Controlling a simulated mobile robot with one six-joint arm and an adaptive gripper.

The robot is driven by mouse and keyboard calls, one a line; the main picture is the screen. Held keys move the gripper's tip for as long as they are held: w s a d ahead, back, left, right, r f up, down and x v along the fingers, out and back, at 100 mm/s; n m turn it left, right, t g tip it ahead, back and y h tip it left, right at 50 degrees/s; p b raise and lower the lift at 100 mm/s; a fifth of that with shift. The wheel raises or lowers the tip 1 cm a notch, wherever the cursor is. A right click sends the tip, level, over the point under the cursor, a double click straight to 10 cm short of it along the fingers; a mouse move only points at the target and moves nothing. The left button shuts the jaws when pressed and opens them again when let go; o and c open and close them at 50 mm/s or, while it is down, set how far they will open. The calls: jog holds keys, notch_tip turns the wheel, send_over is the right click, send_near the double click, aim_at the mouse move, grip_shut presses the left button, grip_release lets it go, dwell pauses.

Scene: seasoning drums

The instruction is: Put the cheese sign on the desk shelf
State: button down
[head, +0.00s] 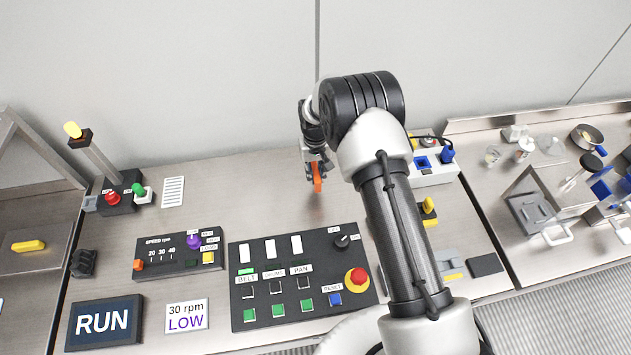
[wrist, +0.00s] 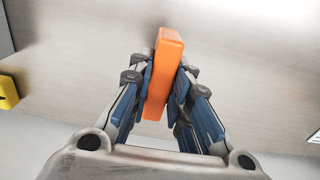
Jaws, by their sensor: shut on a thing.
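A flat orange block, seemingly the cheese sign (head: 318,181), is held in my gripper (head: 316,172) above the back middle of the steel desk. No lettering shows on it. In the wrist view the orange block (wrist: 165,62) stands upright between the blue finger pads of my gripper (wrist: 162,85), which touch it on both sides. Its far end sticks out past the fingertips. I cannot tell for sure which surface is the desk shelf; the steel desk top (head: 250,190) below the block is bare.
A black button panel (head: 300,310) and a speed panel (head: 178,262) lie in front. A RUN display (head: 104,322) and a 30 rpm LOW card (head: 187,316) stand at the front left. A white box with blue parts (head: 433,172) is right of my arm. The desk's back middle is clear.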

jog(key=shift+f, duration=2.55)
jog(key=shift+f+b, duration=0.15)
jog(key=shift+b, duration=0.15)
jog(key=c, duration=1.5)
grip_release()
